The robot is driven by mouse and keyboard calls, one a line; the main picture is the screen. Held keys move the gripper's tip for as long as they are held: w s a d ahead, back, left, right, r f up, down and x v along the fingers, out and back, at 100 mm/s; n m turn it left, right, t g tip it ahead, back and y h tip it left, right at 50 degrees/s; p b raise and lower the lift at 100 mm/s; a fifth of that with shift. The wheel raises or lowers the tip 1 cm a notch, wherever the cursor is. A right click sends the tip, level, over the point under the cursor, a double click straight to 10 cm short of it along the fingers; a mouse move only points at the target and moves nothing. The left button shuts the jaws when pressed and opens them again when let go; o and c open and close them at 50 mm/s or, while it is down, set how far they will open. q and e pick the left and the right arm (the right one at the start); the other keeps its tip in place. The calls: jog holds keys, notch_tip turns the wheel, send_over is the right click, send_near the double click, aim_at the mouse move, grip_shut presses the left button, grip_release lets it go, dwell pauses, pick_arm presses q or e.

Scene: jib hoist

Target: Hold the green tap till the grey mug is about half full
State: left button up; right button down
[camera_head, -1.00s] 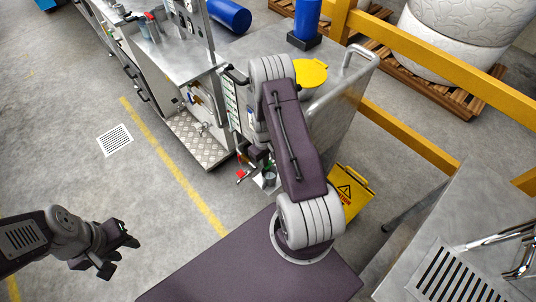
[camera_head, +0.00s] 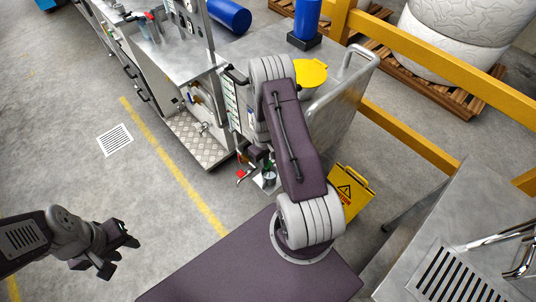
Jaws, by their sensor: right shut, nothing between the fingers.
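A small grey mug (camera_head: 269,178) stands on the ledge at the front of the steel cabinet, just left of my right arm. Its fill level is too small to make out. A red-handled tap (camera_head: 241,174) shows to the left of the mug. My left gripper (camera_head: 118,252) is open and empty over the floor at the lower left.
A yellow caution sign (camera_head: 350,193) stands right of my right arm. A steel table (camera_head: 480,200) is at the right. The floor around my left gripper is clear.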

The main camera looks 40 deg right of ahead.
jog(key=shift+r, duration=0.1)
dwell(0.6)
jog(key=shift+r+p, duration=0.7)
jog(key=shift+p, duration=0.05)
jog(key=shift+r, duration=0.2)
notch_tip(320, 180, up, 14)
jog(key=a+p, duration=0.1)
jog(key=p, duration=0.2)
jog(key=shift+a+f, duration=0.25)
jog(key=shift+a, duration=0.15)
